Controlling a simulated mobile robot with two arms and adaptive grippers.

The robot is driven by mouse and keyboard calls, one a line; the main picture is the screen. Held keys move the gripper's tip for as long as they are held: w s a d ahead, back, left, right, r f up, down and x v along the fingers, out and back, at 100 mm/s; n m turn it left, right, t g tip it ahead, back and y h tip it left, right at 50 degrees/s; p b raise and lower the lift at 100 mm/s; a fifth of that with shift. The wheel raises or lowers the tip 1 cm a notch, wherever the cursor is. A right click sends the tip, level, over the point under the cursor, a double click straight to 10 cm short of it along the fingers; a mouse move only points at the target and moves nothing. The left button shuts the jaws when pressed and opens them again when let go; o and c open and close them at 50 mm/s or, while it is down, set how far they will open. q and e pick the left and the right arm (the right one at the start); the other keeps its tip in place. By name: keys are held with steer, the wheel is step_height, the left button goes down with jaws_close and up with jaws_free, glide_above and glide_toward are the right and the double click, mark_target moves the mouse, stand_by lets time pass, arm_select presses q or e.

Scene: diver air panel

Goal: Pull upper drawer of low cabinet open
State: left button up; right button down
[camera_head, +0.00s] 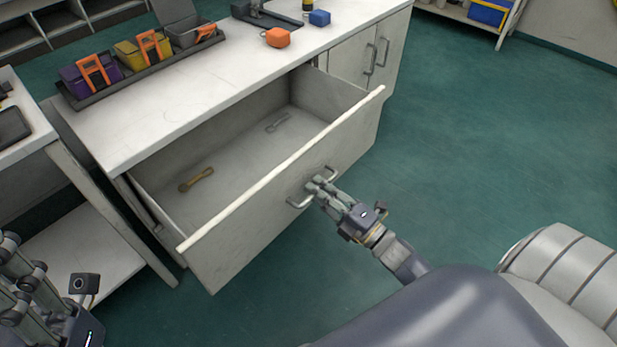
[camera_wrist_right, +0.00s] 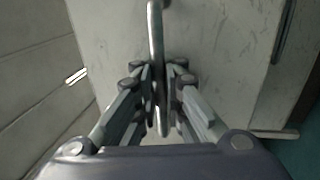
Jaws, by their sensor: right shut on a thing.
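The low cabinet (camera_head: 200,100) has a white top, and its upper drawer (camera_head: 285,215) stands well open, with the inside showing. A wrench-like brass tool (camera_head: 196,179) and a grey one (camera_head: 278,122) lie on the drawer floor. My right gripper (camera_head: 318,186) is shut on the drawer's bar handle (camera_head: 300,203). In the right wrist view the handle (camera_wrist_right: 156,60) runs between the fingers (camera_wrist_right: 160,100). My left gripper (camera_head: 25,275) is at the lower left, away from the cabinet; its fingertips are not clear enough to tell its opening.
A white side table (camera_head: 60,150) stands at left. Green floor (camera_head: 480,130) is clear to the right.

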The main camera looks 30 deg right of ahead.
steer(key=shift+s+f, duration=0.1)
steer(key=shift+s, duration=0.1)
steer(key=c, duration=2)
jaws_free()
steer(key=shift+o, duration=0.2)
steer(key=v, duration=1.2)
